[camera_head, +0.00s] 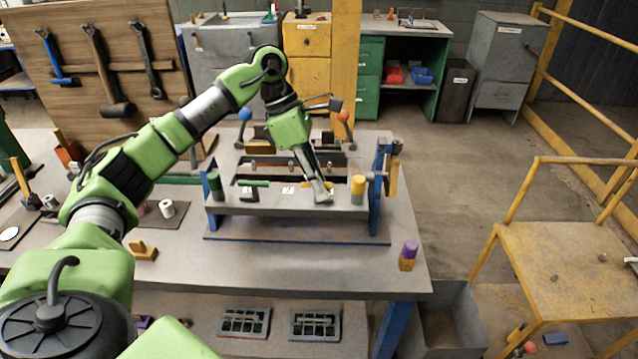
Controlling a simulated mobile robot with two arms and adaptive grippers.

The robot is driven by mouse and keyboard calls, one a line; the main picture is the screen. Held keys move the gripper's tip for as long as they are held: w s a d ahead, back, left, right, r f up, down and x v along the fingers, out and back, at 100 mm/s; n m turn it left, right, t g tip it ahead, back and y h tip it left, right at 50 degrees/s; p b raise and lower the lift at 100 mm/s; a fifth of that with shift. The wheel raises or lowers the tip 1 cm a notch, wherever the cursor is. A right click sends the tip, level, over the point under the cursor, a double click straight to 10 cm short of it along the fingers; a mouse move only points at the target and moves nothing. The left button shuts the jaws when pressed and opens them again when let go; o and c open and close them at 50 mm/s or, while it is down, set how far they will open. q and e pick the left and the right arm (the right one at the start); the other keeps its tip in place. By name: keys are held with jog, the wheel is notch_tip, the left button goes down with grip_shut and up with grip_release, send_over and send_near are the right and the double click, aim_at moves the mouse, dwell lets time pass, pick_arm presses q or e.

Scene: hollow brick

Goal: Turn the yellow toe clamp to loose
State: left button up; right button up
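A grey fixture (285,203) with blue side supports stands on the workbench. Something yellow shows at its front rail, partly hidden behind my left gripper's fingers; it looks like the yellow toe clamp (306,185). A green-handled clamp (252,184) sits to its left on the same rail. My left gripper (323,194) points down with its fingertips at the rail, at or touching the yellow clamp. Its fingers look close together, but whether they grip the clamp I cannot tell. The yellow clamp's angle is mostly hidden. My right gripper is not in view.
A yellow-topped post (358,187) stands just right of my fingers, and a green-topped post (215,184) at the rail's left end. Blue (244,115) and orange (343,116) ball knobs rise behind. A purple-topped piece (409,254) stands at the front right. The bench front is mostly clear.

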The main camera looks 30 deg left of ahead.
pick_arm(q)
jog(key=o, duration=0.4)
jog(key=shift+s, duration=0.1)
jog(key=shift+c, duration=0.2)
jog(key=v, duration=1.2)
